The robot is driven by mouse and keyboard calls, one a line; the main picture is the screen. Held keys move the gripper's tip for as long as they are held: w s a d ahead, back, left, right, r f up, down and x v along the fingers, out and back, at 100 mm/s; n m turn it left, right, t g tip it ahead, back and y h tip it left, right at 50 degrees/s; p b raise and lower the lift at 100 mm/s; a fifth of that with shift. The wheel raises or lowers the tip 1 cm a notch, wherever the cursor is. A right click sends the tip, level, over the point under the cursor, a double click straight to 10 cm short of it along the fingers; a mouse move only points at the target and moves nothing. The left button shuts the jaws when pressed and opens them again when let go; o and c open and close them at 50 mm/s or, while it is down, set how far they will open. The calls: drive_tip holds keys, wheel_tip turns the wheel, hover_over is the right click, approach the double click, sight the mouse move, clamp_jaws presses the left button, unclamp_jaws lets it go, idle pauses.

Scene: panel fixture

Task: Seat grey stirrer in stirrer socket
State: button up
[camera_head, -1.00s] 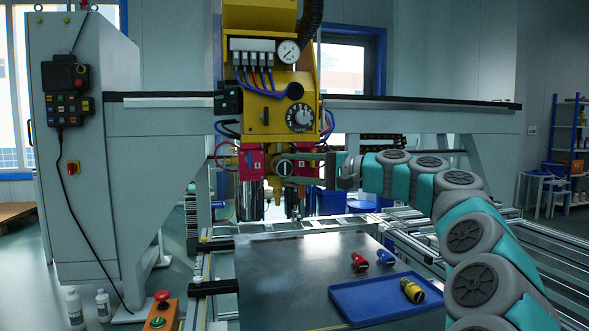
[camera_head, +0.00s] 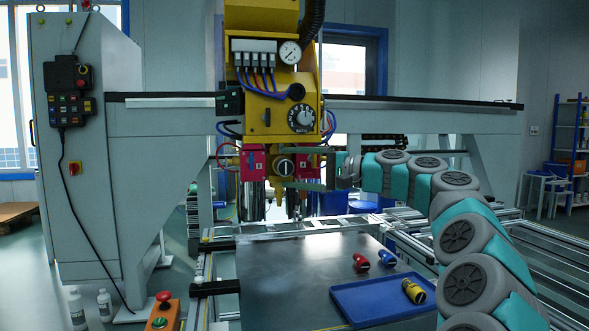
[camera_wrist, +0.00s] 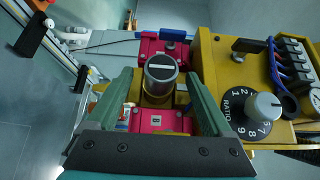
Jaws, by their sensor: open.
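The grey stirrer (camera_wrist: 160,72) has a round dark-grey head with a white bar across its top. It stands at the yellow holder between two red blocks, and also shows in the head view (camera_head: 285,167). Its lower end is hidden, so I cannot tell how deep it sits. The stirrer socket cannot be made out apart from this yellow part. My gripper (camera_wrist: 160,82) is open, with one green finger on each side of the stirrer and visible gaps between. In the head view my gripper (camera_head: 300,170) reaches in from the right.
The yellow machine head (camera_wrist: 240,75) with its ratio dial stands close to the right finger in the wrist view. Red blocks (camera_head: 252,162) flank the stirrer. Below, a blue tray (camera_head: 350,312) holds a yellow piece (camera_head: 413,291); red (camera_head: 360,262) and blue (camera_head: 387,258) pieces lie beyond it.

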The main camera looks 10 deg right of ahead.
drive_tip(key=v, duration=0.7)
drive_tip(key=s+a+f+n+g+h, duration=0.1)
drive_tip(key=s+a+f+n+g, duration=0.35)
drive_tip(key=a, duration=0.95)
drive_tip(key=s+a+f+g+h, duration=0.2)
drive_tip(key=s+a+f, duration=0.2)
drive_tip(key=s+f, duration=0.3)
drive_tip(key=s+a+f+g+h, duration=0.2)
drive_tip(key=s+a+f+h, duration=0.1)
drive_tip(key=s+f, duration=0.45)
drive_tip(key=s+d+f+n+g+h, duration=0.1)
drive_tip(key=s+d+f+h, duration=0.3)
drive_tip(key=s+f, duration=0.7)
drive_tip(key=s+d+f+n+g+h, duration=0.1)
drive_tip(key=s+d+f+h, duration=0.3)
drive_tip(key=s+d+f, duration=0.5)
drive_tip(key=s+f+g, duration=0.1)
drive_tip(key=s+f, duration=0.2)
drive_tip(key=s, duration=0.2)
drive_tip(key=shift+s+g+h+b, duration=0.25)
drive_tip(key=shift+g+h+b, duration=0.1)
drive_tip(key=shift+h, duration=0.05)
